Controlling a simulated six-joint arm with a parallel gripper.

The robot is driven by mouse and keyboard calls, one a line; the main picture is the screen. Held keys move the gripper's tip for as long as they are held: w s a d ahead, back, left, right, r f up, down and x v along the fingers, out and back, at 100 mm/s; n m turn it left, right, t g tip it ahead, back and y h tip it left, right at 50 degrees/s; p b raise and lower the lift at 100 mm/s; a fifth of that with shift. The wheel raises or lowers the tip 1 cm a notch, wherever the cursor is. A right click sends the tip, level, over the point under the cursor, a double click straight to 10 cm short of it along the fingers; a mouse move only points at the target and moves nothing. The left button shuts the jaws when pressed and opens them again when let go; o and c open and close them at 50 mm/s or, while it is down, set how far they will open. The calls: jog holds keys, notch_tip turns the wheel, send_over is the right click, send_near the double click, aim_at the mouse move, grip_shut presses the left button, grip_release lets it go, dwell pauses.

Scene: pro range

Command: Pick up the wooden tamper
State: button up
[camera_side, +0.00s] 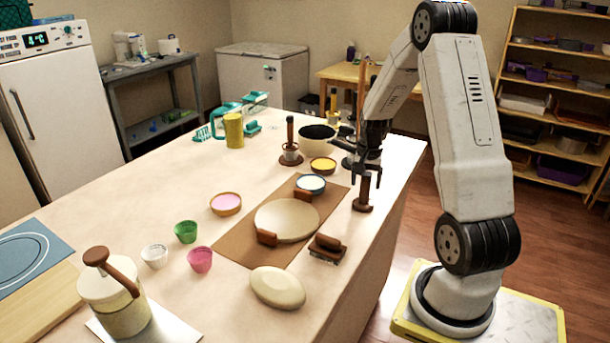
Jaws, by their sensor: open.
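The wooden tamper appears to be the dark brown upright piece (363,195) near the table's right edge, with a narrow handle on a wider foot. It stands on the table top. My gripper (366,172) is open and points down right over it, with its fingers close to the top of the handle. The dark fingers overlap the handle in this view, so I cannot tell whether the handle is between them or just below them.
A brown mat (233,246) with a round cream board (286,220) lies left of the tamper. A brown-handled block (327,248) lies in front.

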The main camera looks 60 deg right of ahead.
jog(key=shift+f, duration=0.85)
grip_shut()
